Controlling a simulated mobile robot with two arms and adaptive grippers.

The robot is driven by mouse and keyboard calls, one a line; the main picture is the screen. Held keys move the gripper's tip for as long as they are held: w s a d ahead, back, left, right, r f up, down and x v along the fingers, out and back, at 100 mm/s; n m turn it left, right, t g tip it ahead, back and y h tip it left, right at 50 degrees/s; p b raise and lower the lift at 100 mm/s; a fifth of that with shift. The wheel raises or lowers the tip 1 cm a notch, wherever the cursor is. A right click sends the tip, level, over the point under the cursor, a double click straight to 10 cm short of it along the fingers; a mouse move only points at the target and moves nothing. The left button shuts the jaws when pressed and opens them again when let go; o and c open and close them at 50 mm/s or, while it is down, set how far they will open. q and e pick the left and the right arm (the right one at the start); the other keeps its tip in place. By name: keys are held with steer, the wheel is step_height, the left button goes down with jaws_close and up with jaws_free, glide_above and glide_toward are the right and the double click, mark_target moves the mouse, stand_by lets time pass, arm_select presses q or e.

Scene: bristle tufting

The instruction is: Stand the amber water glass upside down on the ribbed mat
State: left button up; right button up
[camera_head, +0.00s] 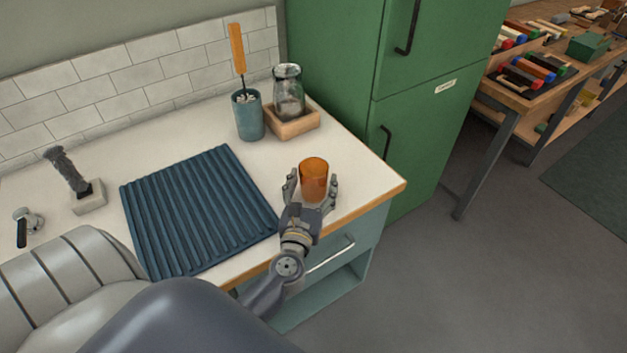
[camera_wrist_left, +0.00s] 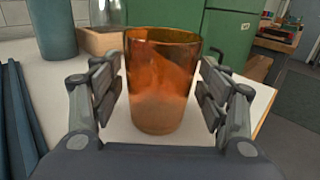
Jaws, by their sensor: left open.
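The amber water glass (camera_head: 314,178) stands upright, mouth up, on the white counter near its right front corner. In the left wrist view the glass (camera_wrist_left: 160,85) is between the two finger pads, with a narrow gap showing at the pads. My left gripper (camera_head: 312,190) is open around the glass, one finger on each side; it also fills the left wrist view (camera_wrist_left: 161,95). The blue ribbed mat (camera_head: 200,210) lies flat and empty on the counter, left of the glass. My right gripper is not in view.
A blue cup (camera_head: 249,118) with an orange-handled tool and a glass jar (camera_head: 288,92) in a wooden tray (camera_head: 294,124) stand behind. A grey block with a dark upright piece (camera_head: 88,196) stands left of the mat. A green cabinet (camera_head: 405,110) borders the counter's right side.

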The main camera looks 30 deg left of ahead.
arm_select(q)
steer(key=b+v, duration=0.2)
steer(key=v, duration=0.7)
steer(key=shift+s+d+f, duration=0.1)
steer(key=shift+s+d, duration=0.05)
steer(key=shift+s, duration=0.25)
steer(key=shift+s+d, duration=0.2)
steer(key=shift+s, duration=0.3)
